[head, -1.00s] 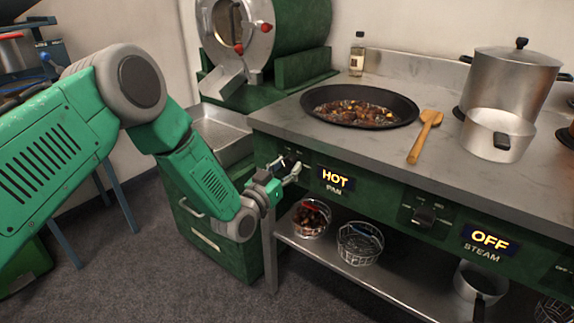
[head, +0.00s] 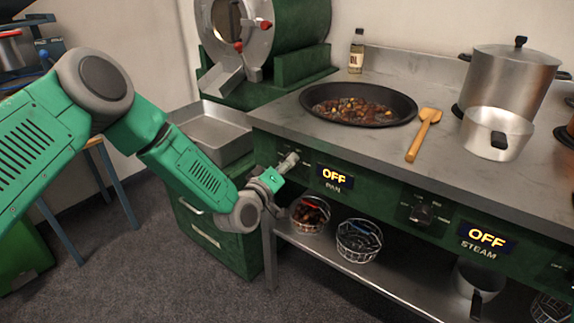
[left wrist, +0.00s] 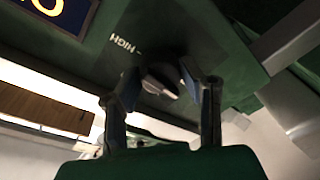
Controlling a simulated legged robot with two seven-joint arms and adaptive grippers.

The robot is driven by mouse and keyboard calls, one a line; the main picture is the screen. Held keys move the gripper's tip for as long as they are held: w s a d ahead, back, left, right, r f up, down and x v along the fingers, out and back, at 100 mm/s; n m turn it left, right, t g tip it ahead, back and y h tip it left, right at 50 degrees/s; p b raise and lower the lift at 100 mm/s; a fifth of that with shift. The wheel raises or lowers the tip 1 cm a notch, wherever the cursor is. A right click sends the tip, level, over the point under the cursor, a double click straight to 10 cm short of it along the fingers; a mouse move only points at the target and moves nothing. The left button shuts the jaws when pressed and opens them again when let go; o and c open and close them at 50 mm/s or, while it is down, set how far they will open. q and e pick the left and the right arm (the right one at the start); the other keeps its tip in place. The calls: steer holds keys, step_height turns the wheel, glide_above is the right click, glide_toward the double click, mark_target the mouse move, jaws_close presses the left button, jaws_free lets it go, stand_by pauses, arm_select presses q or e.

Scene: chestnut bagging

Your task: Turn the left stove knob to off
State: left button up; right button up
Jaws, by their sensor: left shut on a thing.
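The left stove knob (left wrist: 161,82) is a dark round knob on the green front panel, seen in the left wrist view near a "HIGH" mark. My left gripper (head: 287,164) is at the left end of the panel, its fingers on both sides of the knob and shut on it. In the left wrist view the fingers (left wrist: 158,88) frame the knob. In the head view the gripper hides most of the knob. The pan display (head: 335,178) beside it reads OFF. My right gripper is not in view.
A second knob (head: 422,213) and a steam display (head: 486,239) reading OFF sit further right. Wire baskets (head: 359,240) sit on the shelf below.

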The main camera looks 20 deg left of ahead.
arm_select(q)
steer(key=shift+f+n, duration=0.2)
steer(key=shift+n, duration=0.3)
steer(key=o, duration=1.1)
steer(key=shift+o, duration=0.2)
steer(key=shift+w+a, duration=0.1)
steer(key=shift+r, duration=0.1)
steer(key=v, duration=1.2)
